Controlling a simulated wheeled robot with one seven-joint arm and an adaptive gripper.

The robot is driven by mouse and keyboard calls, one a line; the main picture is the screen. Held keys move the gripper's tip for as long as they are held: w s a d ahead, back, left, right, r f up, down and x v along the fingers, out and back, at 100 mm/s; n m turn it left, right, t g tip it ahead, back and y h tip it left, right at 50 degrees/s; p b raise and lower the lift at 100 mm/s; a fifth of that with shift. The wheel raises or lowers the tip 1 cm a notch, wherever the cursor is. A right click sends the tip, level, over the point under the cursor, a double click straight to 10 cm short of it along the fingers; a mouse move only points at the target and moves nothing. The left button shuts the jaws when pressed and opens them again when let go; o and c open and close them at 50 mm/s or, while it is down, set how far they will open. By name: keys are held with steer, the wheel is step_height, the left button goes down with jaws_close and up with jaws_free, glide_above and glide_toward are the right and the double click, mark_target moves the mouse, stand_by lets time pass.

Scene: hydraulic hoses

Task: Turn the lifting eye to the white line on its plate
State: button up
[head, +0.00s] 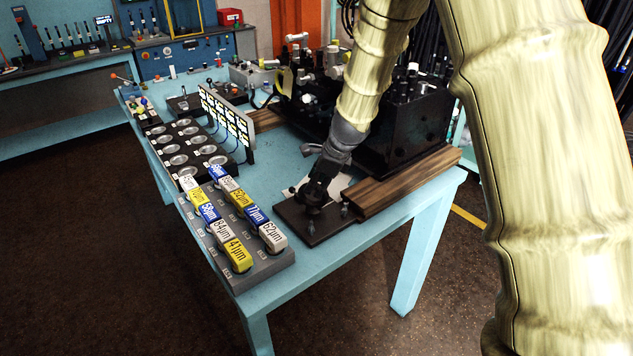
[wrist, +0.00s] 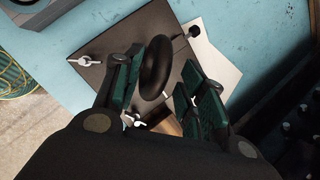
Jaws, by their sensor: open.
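The lifting eye (wrist: 157,66) is a black ring standing on a dark square plate (wrist: 118,42) in the wrist view.
Silver wing-shaped fasteners (wrist: 85,61) and a black knob (wrist: 194,31) sit at the plate's corners. A white sheet (wrist: 217,62) lies beside it. A wooden beam (head: 405,183) and black hydraulic block (head: 405,125) stand close right. Labelled filter blocks (head: 238,255) stand left.

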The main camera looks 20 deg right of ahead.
steer(key=shift+a+f, duration=0.1)
steer(key=shift+f, duration=0.1)
steer(key=shift+c, duration=0.2)
jaws_close()
